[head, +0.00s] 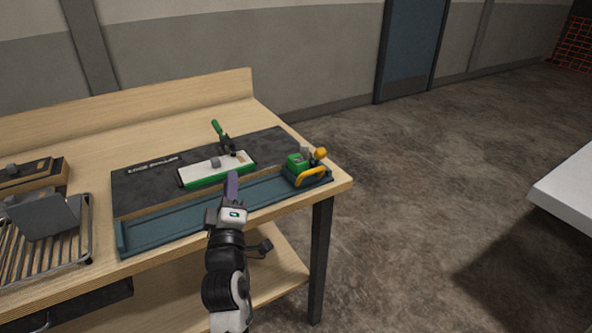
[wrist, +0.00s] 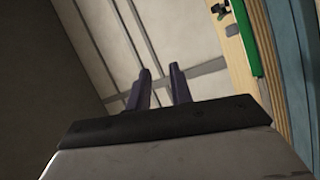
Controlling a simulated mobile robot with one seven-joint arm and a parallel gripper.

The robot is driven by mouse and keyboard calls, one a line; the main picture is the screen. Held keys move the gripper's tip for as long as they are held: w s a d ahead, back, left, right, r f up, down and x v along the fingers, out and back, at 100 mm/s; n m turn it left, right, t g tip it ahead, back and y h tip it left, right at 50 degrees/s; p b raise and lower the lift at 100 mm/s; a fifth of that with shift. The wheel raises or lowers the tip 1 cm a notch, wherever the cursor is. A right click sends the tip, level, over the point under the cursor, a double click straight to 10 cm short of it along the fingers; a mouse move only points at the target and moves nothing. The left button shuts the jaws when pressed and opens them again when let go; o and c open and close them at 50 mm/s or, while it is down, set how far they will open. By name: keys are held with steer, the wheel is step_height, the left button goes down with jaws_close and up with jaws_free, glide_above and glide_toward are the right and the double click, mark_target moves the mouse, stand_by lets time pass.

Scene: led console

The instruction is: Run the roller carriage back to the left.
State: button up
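The roller carriage (head: 300,168), a green block with a yellow looped handle and an orange knob, sits at the right end of the blue-grey rail tray (head: 190,221). My gripper (head: 232,178) is over the middle of the tray, in front of the white and green plate and well left of the carriage. In the wrist view my gripper (wrist: 160,82) shows two dark fingers with a gap between them and nothing held. The carriage does not show clearly in the wrist view.
A white and green plate (head: 198,173) with a green-handled lever clamp (head: 220,133) lies on the dark board (head: 140,190) behind the tray. A wire rack (head: 18,250) with a grey block stands at the left. The table's right edge is just beyond the carriage.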

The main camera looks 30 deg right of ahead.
mark_target(312, 170)
steer(key=s+d+f+m+g+h, duration=0.1)
steer(key=s+d+f+g+h, duration=0.2)
steer(key=d, duration=0.4)
steer(key=s+d+f+g+h, duration=0.2)
steer(key=d+f+g, duration=0.1)
steer(key=d+f, duration=0.25)
steer(key=p+x, duration=0.4)
steer(key=x, duration=1)
steer(key=shift+d+r, duration=0.1)
steer(key=shift+d, duration=0.05)
steer(key=shift+c, duration=0.4)
jaws_close()
